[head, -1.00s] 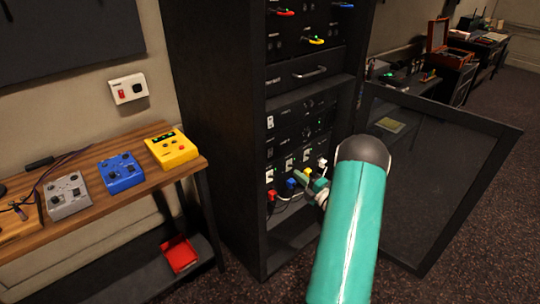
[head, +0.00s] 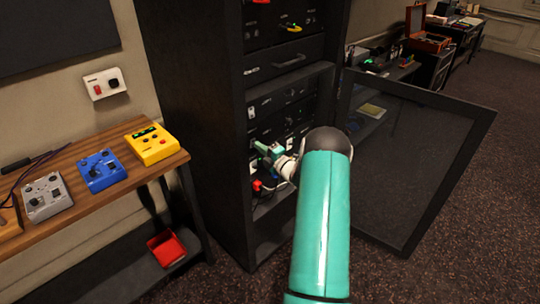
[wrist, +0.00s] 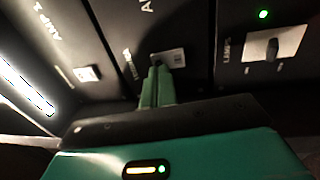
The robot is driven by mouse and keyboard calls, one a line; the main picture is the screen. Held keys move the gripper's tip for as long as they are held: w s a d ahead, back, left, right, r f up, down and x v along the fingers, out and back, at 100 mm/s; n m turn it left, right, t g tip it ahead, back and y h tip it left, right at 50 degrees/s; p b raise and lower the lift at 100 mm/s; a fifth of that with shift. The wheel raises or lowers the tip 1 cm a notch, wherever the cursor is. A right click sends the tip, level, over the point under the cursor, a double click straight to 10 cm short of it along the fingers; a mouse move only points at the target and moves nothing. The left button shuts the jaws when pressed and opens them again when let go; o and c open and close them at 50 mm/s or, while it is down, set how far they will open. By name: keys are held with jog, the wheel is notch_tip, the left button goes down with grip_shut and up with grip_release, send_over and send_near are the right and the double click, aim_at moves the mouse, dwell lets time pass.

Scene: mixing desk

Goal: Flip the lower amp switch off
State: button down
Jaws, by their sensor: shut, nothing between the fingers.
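My gripper (head: 266,149) is shut and empty, with its green fingers at the front of the black rack. In the wrist view the shut fingertips (wrist: 158,72) are at a pale switch plate (wrist: 172,58) on the middle panel, whose label is cut off after "A". The fingers partly hide this plate, so its switch position and any contact cannot be told. In the head view my gripper and arm cover part of these switches.
A "LAMPS" switch (wrist: 272,47) with a lit green light is close to the right of the fingers. Plugs (head: 257,186) and cables sit below my gripper. The open rack door (head: 415,165) is at right, and a wooden desk (head: 60,222) with pedals at left.

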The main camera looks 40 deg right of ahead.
jog(key=shift+w, duration=0.7)
jog(key=shift+r, duration=0.1)
jog(key=shift+w+a+r+g, duration=0.15)
jog(key=shift+w+r+g, duration=0.1)
jog(key=shift+w+g, duration=0.15)
jog(key=shift+s+f, duration=0.1)
